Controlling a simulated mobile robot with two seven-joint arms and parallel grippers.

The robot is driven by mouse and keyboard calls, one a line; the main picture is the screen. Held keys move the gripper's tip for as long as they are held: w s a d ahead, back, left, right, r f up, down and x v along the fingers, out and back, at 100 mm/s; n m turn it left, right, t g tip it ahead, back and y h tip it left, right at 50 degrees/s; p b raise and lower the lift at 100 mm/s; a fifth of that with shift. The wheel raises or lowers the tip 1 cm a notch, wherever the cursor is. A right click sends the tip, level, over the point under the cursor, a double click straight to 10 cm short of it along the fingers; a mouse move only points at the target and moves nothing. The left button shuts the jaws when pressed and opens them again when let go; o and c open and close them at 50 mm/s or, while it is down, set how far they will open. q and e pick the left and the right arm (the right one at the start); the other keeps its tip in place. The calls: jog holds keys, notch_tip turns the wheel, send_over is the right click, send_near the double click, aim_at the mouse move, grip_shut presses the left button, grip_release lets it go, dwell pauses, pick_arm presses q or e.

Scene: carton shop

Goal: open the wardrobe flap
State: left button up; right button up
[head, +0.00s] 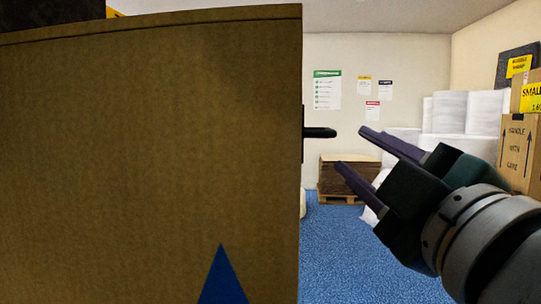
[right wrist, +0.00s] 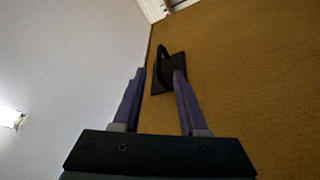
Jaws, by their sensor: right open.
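The wardrobe (head: 150,140) is a large brown cardboard box that fills the left of the head view. A black handle (head: 319,132) juts from its right side. In the right wrist view the handle (right wrist: 166,62) is a black loop on a dark plate, fixed to the brown cardboard face. My right gripper (head: 352,148) is open and empty, to the right of the handle and apart from it in the head view. In the right wrist view its purple fingers (right wrist: 158,75) point toward the handle, and one fingertip overlaps the plate's edge. My left gripper is not in view.
Blue floor (head: 340,255) lies open to the right of the wardrobe. Behind stand a pallet with flat brown cartons (head: 347,177), white rolls (head: 465,112) and labelled cartons (head: 517,150) at the far right. Posters (head: 327,90) hang on the back wall.

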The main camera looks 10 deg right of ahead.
aim_at(330, 132)
jog(key=p+x, duration=0.1)
jog(key=x, duration=0.8)
jog(key=shift+c, duration=0.4)
grip_shut()
dwell(0.9)
